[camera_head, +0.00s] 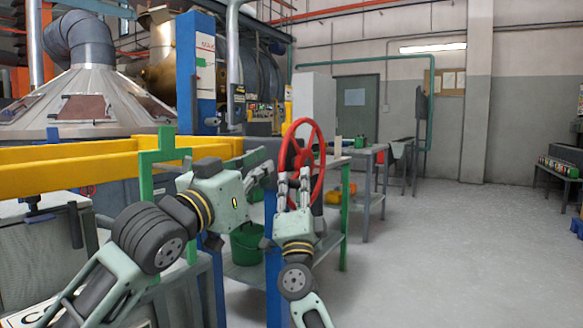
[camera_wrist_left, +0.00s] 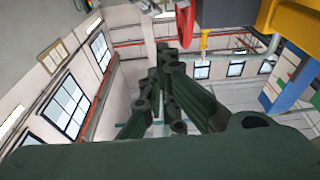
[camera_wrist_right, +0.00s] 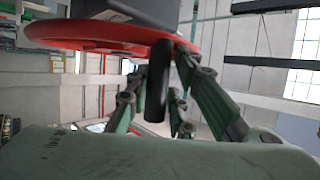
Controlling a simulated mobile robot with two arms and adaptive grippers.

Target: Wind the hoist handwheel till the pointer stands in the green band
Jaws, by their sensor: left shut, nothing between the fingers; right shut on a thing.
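The red handwheel (camera_head: 319,150) stands upright near the picture's middle; its rim also shows in the right wrist view (camera_wrist_right: 90,38) and partly in the left wrist view (camera_wrist_left: 186,25). My right gripper (camera_head: 293,178) is at the lower near part of the wheel, shut on its dark handle (camera_wrist_right: 157,90), which sticks out from the rim between the fingers. My left gripper (camera_head: 266,165) is shut and empty, just left of the wheel. A blue column (camera_head: 206,85) carries a white plate (camera_head: 205,45) with red lettering and a small green mark. I cannot make out the pointer.
A yellow beam (camera_head: 70,168) and a green upright (camera_head: 145,185) stand close to my left arm. A bench with a green bucket (camera_head: 246,243) on its lower shelf is behind my grippers.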

